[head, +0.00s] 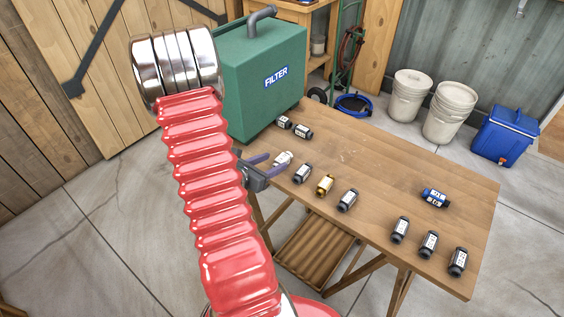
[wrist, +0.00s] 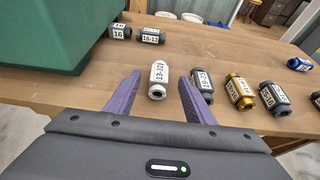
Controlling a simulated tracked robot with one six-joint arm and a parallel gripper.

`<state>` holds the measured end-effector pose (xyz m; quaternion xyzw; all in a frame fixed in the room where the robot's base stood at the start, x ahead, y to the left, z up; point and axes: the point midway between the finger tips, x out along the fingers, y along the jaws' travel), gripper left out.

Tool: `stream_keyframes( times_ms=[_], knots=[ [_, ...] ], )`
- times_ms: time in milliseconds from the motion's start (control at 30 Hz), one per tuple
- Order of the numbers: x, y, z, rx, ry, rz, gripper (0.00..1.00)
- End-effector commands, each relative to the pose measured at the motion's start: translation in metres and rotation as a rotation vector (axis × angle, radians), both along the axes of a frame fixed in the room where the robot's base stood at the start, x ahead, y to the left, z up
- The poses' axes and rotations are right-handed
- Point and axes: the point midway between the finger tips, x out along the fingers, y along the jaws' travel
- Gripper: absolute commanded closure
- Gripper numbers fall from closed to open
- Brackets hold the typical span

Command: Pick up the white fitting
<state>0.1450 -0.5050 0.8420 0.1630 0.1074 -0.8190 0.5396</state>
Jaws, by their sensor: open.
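The white fitting (wrist: 158,80) lies on the wooden table near its front edge, with a label reading "13-32" facing up. In the head view the white fitting (head: 283,158) sits just beyond the tips of my gripper (head: 262,163), partly hidden by it. In the wrist view my gripper (wrist: 158,92) is open, with one purple finger to the left of the white fitting and one to the right. The fitting is between the fingertips, and I see a gap on both sides. The right finger is close to a grey fitting (wrist: 202,84).
The green filter box (head: 262,85) stands at the table's back left, with two dark fittings (head: 303,131) beside it. A gold fitting (head: 325,185) and several dark ones line the front of the table (head: 385,165). A blue fitting (head: 435,197) lies farther right. The table's middle is clear.

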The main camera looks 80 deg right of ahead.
Motion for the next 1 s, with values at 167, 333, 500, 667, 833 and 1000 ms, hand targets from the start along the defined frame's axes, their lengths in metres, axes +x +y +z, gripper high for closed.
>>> stream_keyframes(
  times_ms=[167,333,500,667,833,1000],
  knots=[
    [-0.005,-0.012,-0.006,0.0,0.0,0.0,0.52],
    [-0.005,-0.012,-0.006,0.0,0.0,0.001,0.52],
    [-0.006,-0.013,-0.006,0.0,0.0,0.001,0.52],
    [-0.01,-0.022,-0.012,0.002,0.001,-0.001,0.52],
    [-0.018,-0.041,-0.023,0.0,0.0,-0.002,0.52],
    [-0.022,-0.054,-0.029,0.0,0.0,0.0,0.52]
  ],
)
